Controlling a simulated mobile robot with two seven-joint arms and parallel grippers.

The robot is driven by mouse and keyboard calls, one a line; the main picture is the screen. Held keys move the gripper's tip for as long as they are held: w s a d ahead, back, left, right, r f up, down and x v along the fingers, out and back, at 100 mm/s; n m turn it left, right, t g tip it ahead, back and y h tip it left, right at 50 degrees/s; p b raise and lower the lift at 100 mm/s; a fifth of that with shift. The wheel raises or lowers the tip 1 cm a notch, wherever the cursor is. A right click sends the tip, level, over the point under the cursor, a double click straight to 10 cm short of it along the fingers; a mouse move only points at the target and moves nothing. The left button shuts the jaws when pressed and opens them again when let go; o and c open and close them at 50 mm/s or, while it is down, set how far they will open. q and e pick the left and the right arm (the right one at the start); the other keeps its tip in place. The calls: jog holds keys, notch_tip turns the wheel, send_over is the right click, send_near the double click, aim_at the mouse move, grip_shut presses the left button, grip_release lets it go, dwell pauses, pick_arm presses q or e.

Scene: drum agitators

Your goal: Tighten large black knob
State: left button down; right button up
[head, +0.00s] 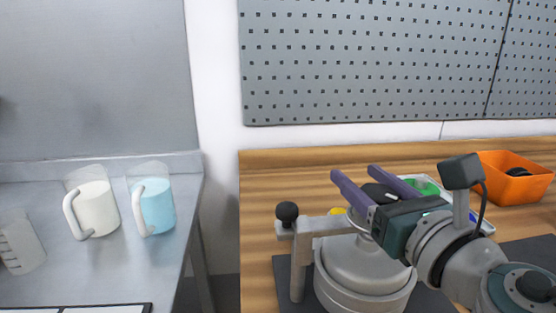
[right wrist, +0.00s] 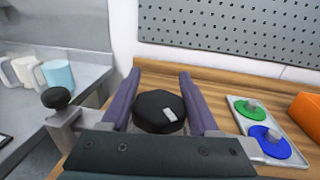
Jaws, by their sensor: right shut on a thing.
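The large black knob (right wrist: 158,110) sits between the two purple fingers of my right gripper (right wrist: 159,75) in the right wrist view. It has a small light grey mark on top. In the head view the knob (head: 374,192) is partly hidden by my right gripper (head: 354,172), above the round grey drum lid (head: 365,265). My right gripper is shut on the knob. A smaller round black knob (head: 287,212) stands on the grey clamp frame (head: 299,262) to the left; it also shows in the right wrist view (right wrist: 56,97). My left gripper is not in view.
A tray with green (right wrist: 249,108) and blue (right wrist: 270,142) discs lies to the right. An orange bin (head: 515,177) stands farther right. White (head: 92,208) and blue (head: 155,205) jugs stand on the metal table at left. A pegboard hangs behind the wooden bench.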

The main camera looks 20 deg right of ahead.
jog(key=m+h, duration=0.2)
jog(key=h, duration=0.1)
jog(key=shift+d+r+g+p, duration=0.2)
jog(key=shift+g+p, duration=0.1)
jog(key=m+h, duration=0.1)
jog(key=g+h, duration=0.1)
jog(key=shift+s+d+f+m+h, duration=0.1)
jog(key=shift+d+m+h, duration=0.15)
jog(key=shift+m+h, duration=0.15)
jog(key=m+g+h, duration=0.1)
jog(key=m+h, duration=0.1)
jog(key=m+g+h+b, duration=0.1)
jog(key=h, duration=0.1)
jog(key=shift+s+d+g, duration=0.25)
jog(key=shift+d+g, duration=0.05)
jog(key=shift+d, duration=0.1)
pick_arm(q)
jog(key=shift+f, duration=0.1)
pick_arm(e)
jog(key=shift+s+d+m+g+h, duration=0.1)
jog(key=shift+d+m+g+h, duration=0.05)
jog(key=shift+m+g+h, duration=0.35)
jog(key=o, duration=1.4)
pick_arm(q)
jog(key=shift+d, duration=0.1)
